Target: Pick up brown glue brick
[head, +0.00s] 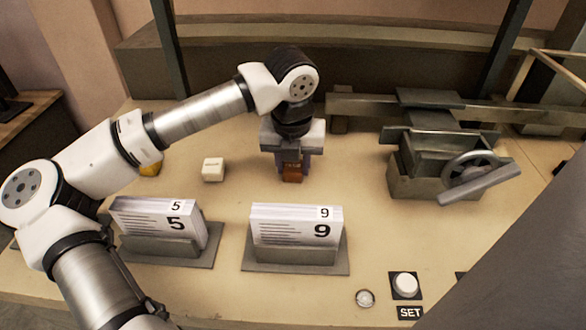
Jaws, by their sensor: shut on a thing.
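The brown glue brick (292,171) is a small, dark orange-brown block in the middle of the table. My gripper (292,176) points down over it and is shut on it, with a finger on each side. The upper part of the brick is hidden by the gripper. I cannot tell whether the brick rests on the table or hangs just above it.
A white block (213,169) and a partly hidden yellow thing (151,169) lie to the left. Card stands marked 5 (165,247) and 9 (300,257) are in front. A grey machine with a handwheel (415,181) stands right. A white button (405,284) is front right.

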